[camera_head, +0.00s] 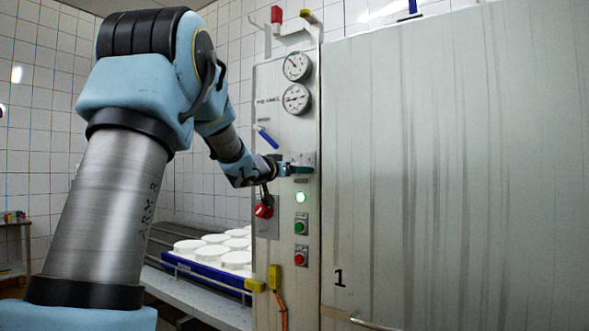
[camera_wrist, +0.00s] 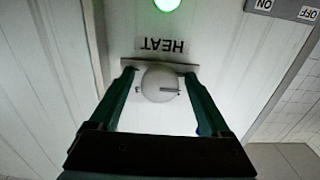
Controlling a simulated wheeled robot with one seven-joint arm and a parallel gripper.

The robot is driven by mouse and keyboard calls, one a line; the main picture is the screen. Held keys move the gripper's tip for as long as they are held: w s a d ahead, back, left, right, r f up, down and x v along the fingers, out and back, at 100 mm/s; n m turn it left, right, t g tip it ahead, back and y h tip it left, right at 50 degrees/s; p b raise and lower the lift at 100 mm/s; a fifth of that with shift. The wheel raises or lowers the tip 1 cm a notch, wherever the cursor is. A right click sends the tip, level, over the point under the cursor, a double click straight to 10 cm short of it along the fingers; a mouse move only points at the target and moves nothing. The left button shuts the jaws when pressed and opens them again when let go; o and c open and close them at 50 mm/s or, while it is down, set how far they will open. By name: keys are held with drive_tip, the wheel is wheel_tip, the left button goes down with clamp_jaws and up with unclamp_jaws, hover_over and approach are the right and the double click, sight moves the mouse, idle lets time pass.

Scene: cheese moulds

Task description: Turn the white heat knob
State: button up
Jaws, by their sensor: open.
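In the wrist view, the white heat knob (camera_wrist: 160,84) is round, with a small dark slot-like pointer mark toward its right side. It sits on a pale plate next to an upside-down HEAT label (camera_wrist: 161,46). My gripper (camera_wrist: 159,76) is open, with one green finger on each side of the knob. Whether the fingers touch the knob, I cannot tell. In the head view, my gripper (camera_head: 301,170) reaches the control panel (camera_head: 284,128) below the gauges and above the green lamp. The knob is not clearly visible there.
Below my gripper, a red rotary switch (camera_head: 263,208), a lit green lamp (camera_head: 301,197), a green button (camera_head: 300,227) and a red button (camera_head: 299,259) are on the panel. A blue-handled lever (camera_head: 266,137) is above. White moulds (camera_head: 236,259) stand in a blue tray (camera_head: 206,273) lower left.

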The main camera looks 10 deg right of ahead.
drive_tip(key=shift+c, duration=0.3)
clamp_jaws()
idle(0.4)
drive_tip(key=shift+m+b, duration=0.3)
drive_tip(key=m+b, duration=0.1)
drive_tip(key=m, duration=0.1)
drive_tip(key=shift+f+m+b, duration=0.15)
drive_tip(key=shift+m+b, duration=0.15)
drive_tip(key=shift+m, duration=0.1)
drive_tip(key=m+b, duration=0.3)
drive_tip(key=m, duration=0.2)
drive_tip(key=shift+m, duration=0.3)
drive_tip(key=m+b, duration=0.2)
drive_tip(key=m, duration=0.2)
drive_tip(key=shift+m+b, duration=1.3)
drive_tip(key=shift+m, duration=1.2)
